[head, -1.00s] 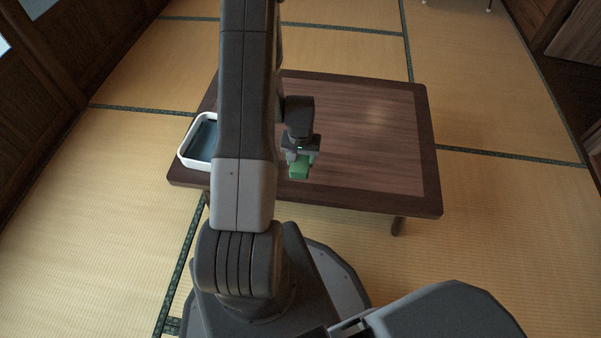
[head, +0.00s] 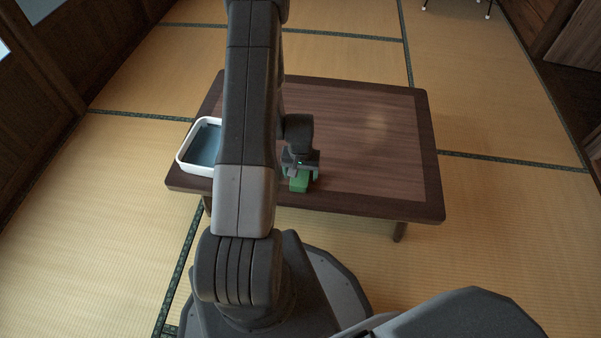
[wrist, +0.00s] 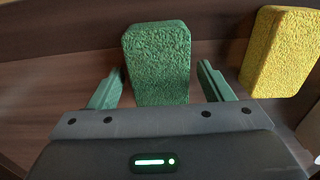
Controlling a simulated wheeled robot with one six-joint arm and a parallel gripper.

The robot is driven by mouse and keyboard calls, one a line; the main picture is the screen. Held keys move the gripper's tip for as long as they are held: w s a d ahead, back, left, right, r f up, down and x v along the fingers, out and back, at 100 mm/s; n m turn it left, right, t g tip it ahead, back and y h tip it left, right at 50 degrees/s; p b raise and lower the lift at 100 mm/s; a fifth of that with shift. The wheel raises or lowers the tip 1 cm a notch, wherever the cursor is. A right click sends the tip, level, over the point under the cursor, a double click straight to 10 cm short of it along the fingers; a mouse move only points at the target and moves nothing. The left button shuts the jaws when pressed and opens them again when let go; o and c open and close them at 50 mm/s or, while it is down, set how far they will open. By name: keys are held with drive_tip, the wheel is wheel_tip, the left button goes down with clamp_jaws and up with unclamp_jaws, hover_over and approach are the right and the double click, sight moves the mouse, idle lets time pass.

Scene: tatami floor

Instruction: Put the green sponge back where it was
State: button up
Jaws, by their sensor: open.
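The green sponge (head: 299,184) is at the near edge of the low table, left of its middle. In the wrist view the sponge (wrist: 158,62) stands between the two green fingers of my gripper (wrist: 160,88), with a gap showing on each side. My gripper (head: 300,173) is open around the sponge and low over the table. The sponge seems to rest on the tabletop. In the wrist view its near end is hidden by my gripper's body.
A yellow sponge (wrist: 281,52) lies to the right in the wrist view. A white-rimmed tray (head: 196,170) with a blue-grey inside stands at the table's left edge, partly behind my arm. The middle and right of the dark wooden table (head: 375,145) are clear.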

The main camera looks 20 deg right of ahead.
sight(300, 174)
wheel_tip(300, 174, up, 12)
drive_tip(key=p, duration=0.4)
idle(0.3)
